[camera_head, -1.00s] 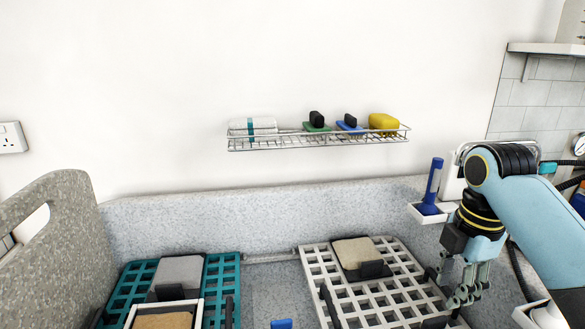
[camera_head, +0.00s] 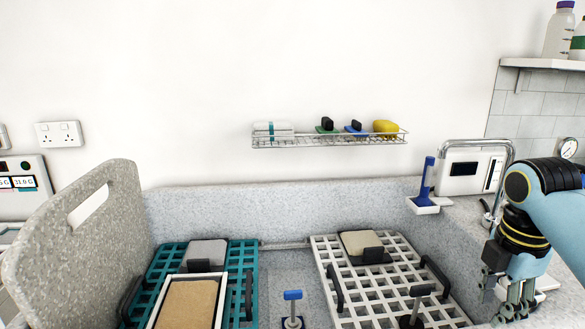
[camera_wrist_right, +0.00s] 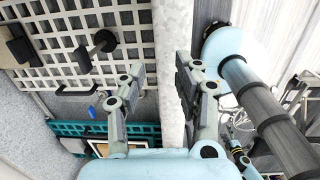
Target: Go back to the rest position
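My right gripper (camera_head: 515,300) hangs at the right edge of the head view, beside the white grid (camera_head: 335,290) and over the counter's right side. In the right wrist view its two fingers (camera_wrist_right: 157,90) are apart with nothing between them; a pale speckled counter edge shows behind the gap. My left gripper does not show in the head view. A small pale-blue jointed part (camera_wrist_right: 240,155) low right in the right wrist view may be it, but its fingers cannot be made out.
The white grid holds a beige-topped block (camera_head: 362,242) and a black-handled tool (camera_head: 417,300). A teal grid (camera_head: 165,262) with a sand-coloured tray (camera_head: 188,303) lies left. A blue-handled tool (camera_head: 427,175) stands near the tap (camera_head: 508,150). A wire shelf (camera_head: 330,141) is on the wall.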

